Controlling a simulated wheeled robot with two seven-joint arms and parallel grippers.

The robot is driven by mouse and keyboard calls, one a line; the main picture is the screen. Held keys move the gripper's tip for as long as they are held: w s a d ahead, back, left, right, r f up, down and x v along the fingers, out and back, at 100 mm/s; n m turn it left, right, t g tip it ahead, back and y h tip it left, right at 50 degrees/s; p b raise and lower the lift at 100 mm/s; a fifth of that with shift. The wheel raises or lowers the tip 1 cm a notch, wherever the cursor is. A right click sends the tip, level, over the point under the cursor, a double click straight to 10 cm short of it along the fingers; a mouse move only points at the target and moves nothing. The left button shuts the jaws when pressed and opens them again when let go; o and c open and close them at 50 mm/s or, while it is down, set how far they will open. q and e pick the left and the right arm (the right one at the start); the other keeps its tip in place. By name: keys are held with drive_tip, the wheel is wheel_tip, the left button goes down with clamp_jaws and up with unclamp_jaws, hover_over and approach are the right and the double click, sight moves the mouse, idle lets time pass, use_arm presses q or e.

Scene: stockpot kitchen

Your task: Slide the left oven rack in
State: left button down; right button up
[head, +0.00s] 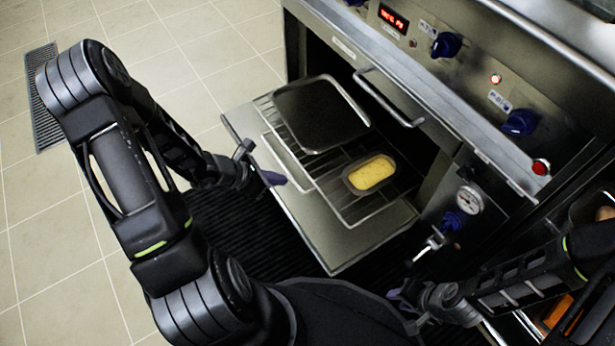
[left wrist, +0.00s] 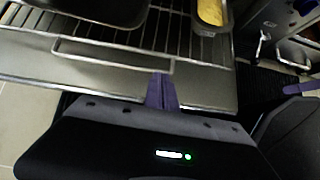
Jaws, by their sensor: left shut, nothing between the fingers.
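The wire oven rack (head: 335,187) sticks out of the oven over the lowered door, with a looped bar at its front; it also shows in the left wrist view (left wrist: 182,42). It carries a dark baking tray (head: 320,115) and a small loaf pan (head: 371,175) with yellow content. My left gripper (head: 272,179) is shut and empty, in front of the rack's front bar. In the left wrist view its purple fingers (left wrist: 162,92) overlap the door edge, just below the bar; contact cannot be told. My right gripper (head: 394,294) is low at the right, away from the rack; its opening is unclear.
The oven door (head: 345,240) lies open below the rack. Above the opening are a handle bar (head: 390,98) and a control panel with blue knobs (head: 446,45). A gauge (head: 469,200) and a blue-handled valve stand right of the opening. Tiled floor (head: 170,60) is free at the left.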

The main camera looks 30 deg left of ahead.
sight(297, 183)
use_arm(q)
drive_tip(key=shift+w+a+r, duration=0.15)
drive_tip(key=shift+a, duration=0.25)
drive_tip(key=shift+d, duration=0.1)
drive_tip(key=b+x, duration=0.4)
drive_tip(key=x, duration=0.5)
drive_tip(key=shift+w+b, duration=0.1)
drive_tip(key=shift+b, duration=0.2)
drive_tip(key=shift+w+d+f, duration=0.15)
drive_tip(key=shift+w+f, duration=0.15)
drive_tip(key=shift+f, duration=0.05)
